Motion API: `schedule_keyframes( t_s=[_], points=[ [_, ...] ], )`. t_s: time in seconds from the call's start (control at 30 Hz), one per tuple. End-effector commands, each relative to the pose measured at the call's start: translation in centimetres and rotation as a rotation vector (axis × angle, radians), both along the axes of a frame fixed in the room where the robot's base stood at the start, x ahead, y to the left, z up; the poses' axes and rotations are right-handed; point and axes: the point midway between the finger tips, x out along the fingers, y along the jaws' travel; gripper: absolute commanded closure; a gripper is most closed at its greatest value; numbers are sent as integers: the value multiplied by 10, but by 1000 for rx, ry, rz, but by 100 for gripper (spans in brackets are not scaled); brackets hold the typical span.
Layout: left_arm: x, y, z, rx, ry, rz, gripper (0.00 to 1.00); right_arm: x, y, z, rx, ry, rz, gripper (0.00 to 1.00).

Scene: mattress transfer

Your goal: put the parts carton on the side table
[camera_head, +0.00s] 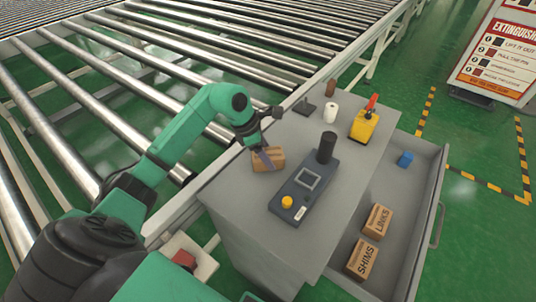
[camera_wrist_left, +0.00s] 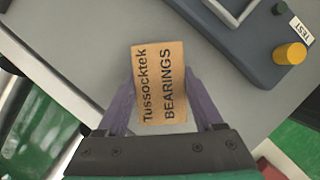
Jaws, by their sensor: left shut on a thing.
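The parts carton is a small brown box (camera_head: 274,164), lettered "Tussocktek BEARINGS" in the left wrist view (camera_wrist_left: 158,105). My left gripper (camera_head: 265,157) is shut on it, with one purple finger on each side in the wrist view (camera_wrist_left: 160,80). The carton is at the left edge of the grey side table top (camera_head: 245,210), low over it or touching it; I cannot tell which. My right gripper is not in view.
A grey device (camera_head: 324,183) with a yellow button stands right of the carton. A yellow tool (camera_head: 363,127), white cylinder (camera_head: 330,112) and brown cylinder (camera_head: 331,87) stand farther back. An open drawer (camera_head: 398,218) holds LINKS and SHIMS cartons. A roller conveyor (camera_head: 110,125) runs behind.

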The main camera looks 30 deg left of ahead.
Motion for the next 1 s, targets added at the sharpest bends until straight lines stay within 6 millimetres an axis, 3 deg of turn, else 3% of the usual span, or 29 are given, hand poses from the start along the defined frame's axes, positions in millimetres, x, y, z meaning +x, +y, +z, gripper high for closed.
schedule_keyframes(
  t_s=[0.33,0.37,0.4,0.43,0.8,0.87,1.0],
  points=[
    [1,0,-8,0,-3,0,100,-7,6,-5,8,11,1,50],
    [0,0,-8,0,-2,-1,24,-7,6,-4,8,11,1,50],
    [0,0,-7,0,-1,0,9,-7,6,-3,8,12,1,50],
    [0,0,-7,0,-1,0,2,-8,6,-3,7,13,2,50],
    [0,1,-1,0,-2,1,2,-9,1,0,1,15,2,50],
    [-2,5,6,4,-3,2,2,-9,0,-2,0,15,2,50],
    [-9,16,38,5,-6,2,2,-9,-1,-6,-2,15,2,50]
  ],
)
